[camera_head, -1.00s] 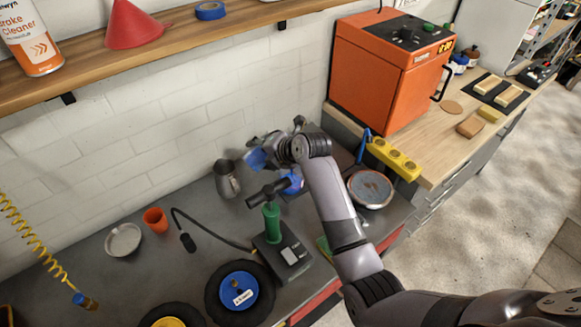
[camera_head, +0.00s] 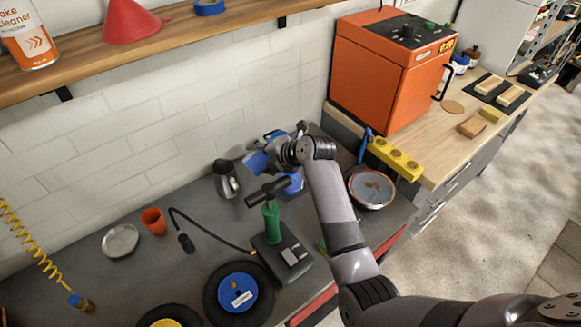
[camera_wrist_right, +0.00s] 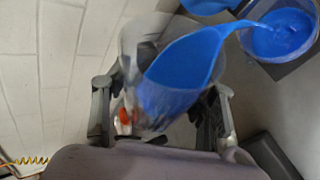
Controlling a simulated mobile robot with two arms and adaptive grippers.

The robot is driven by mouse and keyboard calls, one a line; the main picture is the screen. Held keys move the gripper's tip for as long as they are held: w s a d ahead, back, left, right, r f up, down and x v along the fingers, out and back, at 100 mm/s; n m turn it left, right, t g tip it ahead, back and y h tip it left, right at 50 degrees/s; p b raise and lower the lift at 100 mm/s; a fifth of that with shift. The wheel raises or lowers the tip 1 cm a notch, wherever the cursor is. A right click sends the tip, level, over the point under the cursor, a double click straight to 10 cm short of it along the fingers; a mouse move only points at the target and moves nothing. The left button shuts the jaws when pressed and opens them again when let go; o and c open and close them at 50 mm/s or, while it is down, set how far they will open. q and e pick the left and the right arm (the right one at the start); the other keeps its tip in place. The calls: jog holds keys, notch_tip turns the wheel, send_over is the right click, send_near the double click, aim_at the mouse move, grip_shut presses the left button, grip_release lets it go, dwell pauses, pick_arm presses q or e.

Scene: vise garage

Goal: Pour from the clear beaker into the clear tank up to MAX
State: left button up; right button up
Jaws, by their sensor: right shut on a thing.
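My right gripper (camera_wrist_right: 160,98) is shut around the clear beaker (camera_wrist_right: 172,88), which holds blue liquid and is strongly tilted. In the right wrist view, a blue stream runs from its lip to the upper right into the clear tank (camera_wrist_right: 283,33). Blue liquid stands in the tank; I cannot make out the MAX mark. In the head view the right gripper (camera_head: 272,152) is above the bench near the wall, partly hidden by its own wrist. The blue-filled beaker (camera_head: 257,162) shows beside it, and the tank (camera_head: 291,184) is below, partly hidden. My left gripper is out of view.
A metal pitcher (camera_head: 226,179) stands left of the tank. A round dish (camera_head: 371,188) and a yellow block (camera_head: 395,158) lie to the right. An orange cup (camera_head: 153,221) is farther left. A shelf (camera_head: 150,48) runs above.

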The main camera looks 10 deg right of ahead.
jog(key=shift+f+y+b, duration=0.3)
jog(key=shift+f+b, duration=0.4)
jog(key=shift+f, duration=0.15)
jog(key=shift+w+d+f+m+y+b, duration=0.2)
jog(key=shift+d+f+m+y+b, duration=0.25)
jog(key=shift+b, duration=0.45)
jog(key=shift+w+d+f+g+b, duration=0.1)
jog(key=shift+d+f+g+b, duration=0.1)
jog(key=shift+f+g+b, duration=0.1)
